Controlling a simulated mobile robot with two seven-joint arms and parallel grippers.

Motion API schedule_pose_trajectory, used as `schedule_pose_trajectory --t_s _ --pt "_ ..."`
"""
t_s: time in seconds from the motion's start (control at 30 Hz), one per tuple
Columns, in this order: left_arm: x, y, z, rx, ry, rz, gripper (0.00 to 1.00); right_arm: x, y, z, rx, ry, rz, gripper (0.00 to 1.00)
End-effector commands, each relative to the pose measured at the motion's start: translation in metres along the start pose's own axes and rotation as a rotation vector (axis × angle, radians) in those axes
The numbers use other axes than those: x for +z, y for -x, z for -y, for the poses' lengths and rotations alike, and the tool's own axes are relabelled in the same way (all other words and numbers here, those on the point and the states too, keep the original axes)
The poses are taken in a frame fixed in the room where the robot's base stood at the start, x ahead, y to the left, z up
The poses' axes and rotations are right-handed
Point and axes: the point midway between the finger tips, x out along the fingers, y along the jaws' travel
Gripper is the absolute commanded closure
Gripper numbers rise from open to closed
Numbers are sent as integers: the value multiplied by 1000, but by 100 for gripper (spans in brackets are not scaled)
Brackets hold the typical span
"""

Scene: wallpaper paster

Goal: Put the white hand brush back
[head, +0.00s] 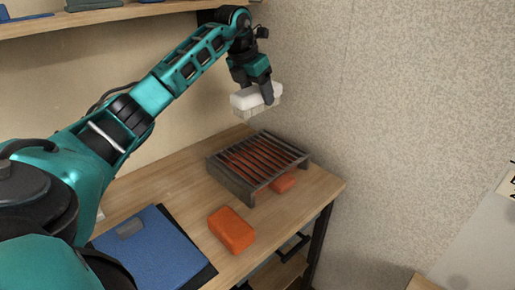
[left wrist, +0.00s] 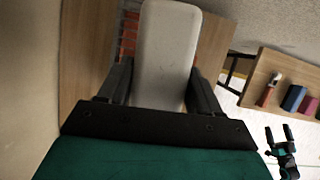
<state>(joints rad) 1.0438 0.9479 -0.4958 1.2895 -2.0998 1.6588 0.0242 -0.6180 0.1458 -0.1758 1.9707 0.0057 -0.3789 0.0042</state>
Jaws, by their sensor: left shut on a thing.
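The white hand brush (head: 256,98) is held in the air above the back of the wooden table, close to the wall corner. Its bristles point down. My left gripper (head: 262,92) is shut on it. In the left wrist view the brush (left wrist: 166,55) lies between the two fingers. A dark slatted rack (head: 258,165) stands on the table below the brush, apart from it. My right gripper (left wrist: 280,138) shows small at the lower right of the left wrist view, its fingers apart.
An orange block (head: 232,230) lies in front of the rack and another orange piece (head: 283,183) at its right side. A blue mat (head: 155,252) with a grey item lies at the front left. A shelf (head: 90,17) runs above; walls stand close behind and right.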

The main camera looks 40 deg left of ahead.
Motion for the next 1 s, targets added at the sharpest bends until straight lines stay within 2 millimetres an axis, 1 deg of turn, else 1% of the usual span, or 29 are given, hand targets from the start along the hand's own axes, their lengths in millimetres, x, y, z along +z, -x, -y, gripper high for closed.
schedule_pose_trajectory --t_s 0.03,0.2,0.33,0.43,0.67,0.87,1.0 --pt "-9 -18 0 0 0 -6 68 3 -3 1 -3 -1 3 1" --pt "-25 -60 1 -2 -1 -4 68 2 -5 5 -12 -4 -4 1" --pt "-36 -86 1 -3 0 -3 68 -3 -6 6 -15 -5 -14 1" --pt "-41 -98 0 -1 0 -1 68 -4 -6 6 -16 -5 -16 1" --pt "-47 -114 1 -2 -1 -1 68 -3 -8 7 -18 -5 -13 1" --pt "-58 -138 0 -1 0 -2 68 -6 -6 7 -18 -3 -15 1" --pt "-58 -141 0 0 -1 2 68 -6 -6 7 -18 -2 -18 1"
